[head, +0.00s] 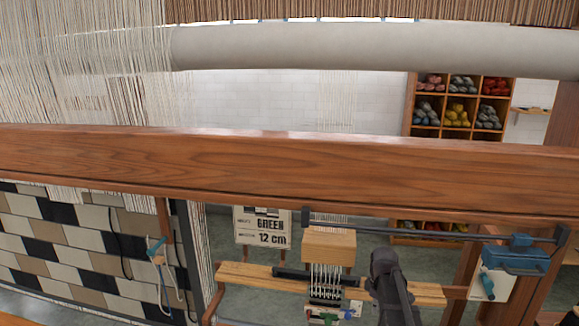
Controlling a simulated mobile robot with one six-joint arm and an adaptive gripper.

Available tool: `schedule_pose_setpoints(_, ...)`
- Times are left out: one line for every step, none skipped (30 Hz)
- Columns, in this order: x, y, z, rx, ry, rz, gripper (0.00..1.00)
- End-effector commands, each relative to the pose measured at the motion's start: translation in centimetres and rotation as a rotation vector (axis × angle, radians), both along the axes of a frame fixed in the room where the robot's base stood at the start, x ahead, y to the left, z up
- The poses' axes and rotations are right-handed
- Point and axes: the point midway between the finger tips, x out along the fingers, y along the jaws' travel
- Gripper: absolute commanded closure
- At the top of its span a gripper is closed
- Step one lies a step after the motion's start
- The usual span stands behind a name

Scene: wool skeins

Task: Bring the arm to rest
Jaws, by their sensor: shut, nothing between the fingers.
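My gripper (385,268) shows as a dark, narrow shape at the lower middle right of the head view. Its fingers are hard to make out, but it looks shut, with nothing seen in it. It appears in front of a wooden bar (430,293) and just right of a small frame of pale threads (326,280) under a wooden block (329,245). I cannot tell whether it touches the bar.
A large loom beam (290,165) crosses the view above my gripper, with a pale roller (380,50) higher up. A blue clamp (515,258) is at right. A sign (262,228) reads GREEN, 12 cm. Shelves (408,105) of wool skeins stand behind.

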Motion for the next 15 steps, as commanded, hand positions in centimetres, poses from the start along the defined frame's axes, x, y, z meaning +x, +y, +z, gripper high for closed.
schedule_pose_setpoints(-1.6, 1.0, -0.1, 0.000, 0.000, -0.052, 1.00)
schedule_pose_setpoints(-2.2, 1.4, -0.1, 0.000, 0.000, -0.089, 1.00)
schedule_pose_setpoints(-3.0, 2.0, -0.2, 0.000, 0.000, -0.138, 1.00)
schedule_pose_setpoints(-3.5, 2.5, -0.2, 0.000, 0.000, -0.174, 1.00)
schedule_pose_setpoints(-4.1, 2.9, -0.2, 0.000, 0.000, -0.210, 1.00)
schedule_pose_setpoints(-4.9, 3.5, -0.3, 0.000, 0.000, -0.259, 1.00)
schedule_pose_setpoints(-5.5, 3.8, -0.3, 0.000, 0.000, -0.296, 1.00)
schedule_pose_setpoints(-6.1, 4.2, -0.3, 0.000, 0.000, -0.333, 1.00)
schedule_pose_setpoints(-6.9, 4.8, -0.4, 0.000, 0.000, -0.382, 1.00)
schedule_pose_setpoints(-7.5, 5.2, -0.4, 0.000, 0.000, -0.417, 1.00)
schedule_pose_setpoints(-8.1, 5.6, -0.4, 0.000, 0.000, -0.454, 1.00)
schedule_pose_setpoints(-8.9, 6.0, -0.5, -0.001, 0.001, -0.503, 1.00)
schedule_pose_setpoints(-9.5, 6.4, -0.5, -0.001, 0.001, -0.540, 1.00)
schedule_pose_setpoints(-10.1, 6.7, -0.5, -0.001, 0.001, -0.576, 1.00)
schedule_pose_setpoints(-10.9, 7.2, -0.6, -0.001, 0.001, -0.624, 1.00)
